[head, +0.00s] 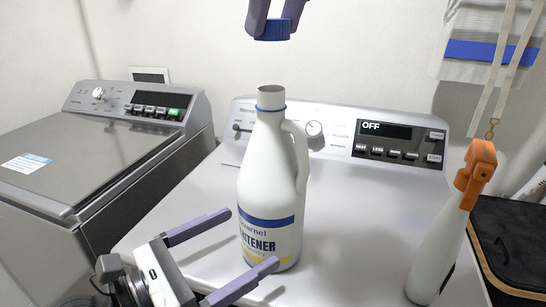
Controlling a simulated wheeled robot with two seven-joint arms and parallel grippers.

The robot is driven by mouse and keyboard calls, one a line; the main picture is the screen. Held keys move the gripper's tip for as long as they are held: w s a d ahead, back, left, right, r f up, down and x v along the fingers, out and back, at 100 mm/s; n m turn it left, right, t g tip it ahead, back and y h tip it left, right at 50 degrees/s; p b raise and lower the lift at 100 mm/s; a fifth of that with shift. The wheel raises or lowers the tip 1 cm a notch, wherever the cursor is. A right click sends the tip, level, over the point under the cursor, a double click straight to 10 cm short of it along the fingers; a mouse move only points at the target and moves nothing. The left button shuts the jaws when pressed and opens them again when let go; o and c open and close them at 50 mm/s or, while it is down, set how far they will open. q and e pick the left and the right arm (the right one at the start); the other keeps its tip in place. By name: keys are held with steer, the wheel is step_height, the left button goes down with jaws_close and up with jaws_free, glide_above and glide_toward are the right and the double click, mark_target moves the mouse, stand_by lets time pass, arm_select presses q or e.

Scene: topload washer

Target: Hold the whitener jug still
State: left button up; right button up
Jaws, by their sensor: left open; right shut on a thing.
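A white bottle with an orange trigger (478,168) stands at the right. A grey machine (95,150) is at the left. A bag with straps (490,50) hangs at the upper right.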

mark_target(268, 225)
arm_select(q)
steer(key=x, duration=0.6)
steer(key=shift+w+d, duration=0.25)
steer(key=shift+d, duration=0.1)
steer(key=shift+c, duration=0.3)
steer(key=c, duration=1.4)
arm_select(e)
steer(key=shift+w+f, duration=0.1)
steer(key=shift+f, duration=2.4)
